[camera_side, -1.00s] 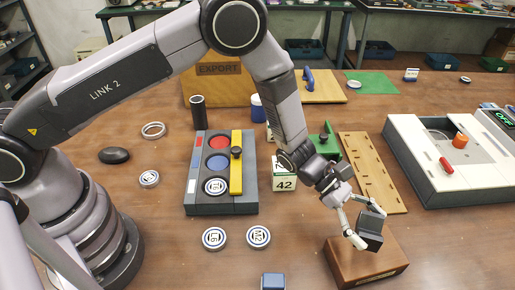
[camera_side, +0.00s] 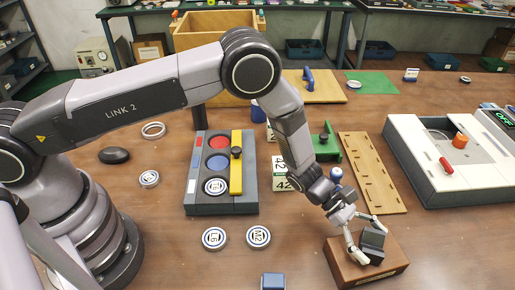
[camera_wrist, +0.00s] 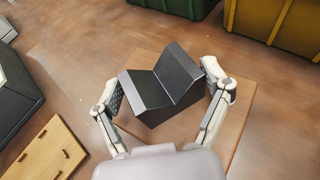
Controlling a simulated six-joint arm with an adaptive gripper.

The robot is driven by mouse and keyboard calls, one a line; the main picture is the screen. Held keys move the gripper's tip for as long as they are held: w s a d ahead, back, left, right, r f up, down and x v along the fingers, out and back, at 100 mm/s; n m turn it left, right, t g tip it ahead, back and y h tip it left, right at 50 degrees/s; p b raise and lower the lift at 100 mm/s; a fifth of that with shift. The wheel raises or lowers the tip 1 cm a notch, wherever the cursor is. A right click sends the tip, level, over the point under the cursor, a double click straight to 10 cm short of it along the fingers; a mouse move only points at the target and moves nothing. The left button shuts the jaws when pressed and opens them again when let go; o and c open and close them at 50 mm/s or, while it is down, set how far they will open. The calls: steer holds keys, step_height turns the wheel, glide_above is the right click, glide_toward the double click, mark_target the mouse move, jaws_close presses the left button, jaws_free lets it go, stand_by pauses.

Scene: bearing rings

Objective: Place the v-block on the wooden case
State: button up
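The dark grey v-block (camera_side: 373,241) is at the wooden case (camera_side: 396,258), near the front right of the table. In the wrist view the v-block (camera_wrist: 165,85) sits between my fingers, its V groove facing up, with the brown top of the case (camera_wrist: 238,112) below it. My gripper (camera_side: 367,237) has one finger on each side of the block; in the wrist view both pads of my gripper (camera_wrist: 163,86) appear to touch its ends. The block's underside is hidden, so I cannot tell whether it rests on the case or hovers just above.
A slotted wooden board (camera_side: 372,172) lies behind the case, and a white tray unit (camera_side: 465,190) stands to the right. A grey sorting tray (camera_side: 222,203), loose rings (camera_side: 258,237) and a small blue block (camera_side: 273,281) are to the left. Table right of the case is clear.

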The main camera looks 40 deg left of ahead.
steer(key=o, duration=0.3)
steer(key=shift+o, duration=0.2)
steer(key=shift+r, duration=0.1)
steer(key=v, duration=1.2)
steer(key=s+a+r+m+g+y, duration=0.1)
steer(key=s+a+r+m, duration=0.15)
steer(key=r, duration=0.45)
steer(key=s+a+r+m+y, duration=0.1)
steer(key=s+a+r+m, duration=0.1)
steer(key=a+r+m, duration=0.35)
steer(key=s+a+r+m+g+y, duration=0.1)
steer(key=s+a+r+m+y, duration=0.15)
steer(key=r, duration=0.65)
steer(key=s+a+r+m+t+y, duration=0.3)
steer(key=s+a, duration=0.5)
steer(key=a, duration=0.3)
steer(key=s+a+r+m+t+y, duration=0.4)
steer(key=s+a+r+y, duration=0.2)
steer(key=s+a, duration=0.3)
steer(key=shift+a+t, duration=0.3)
steer(key=shift+a, duration=0.7)
steer(key=shift+m, duration=0.25)
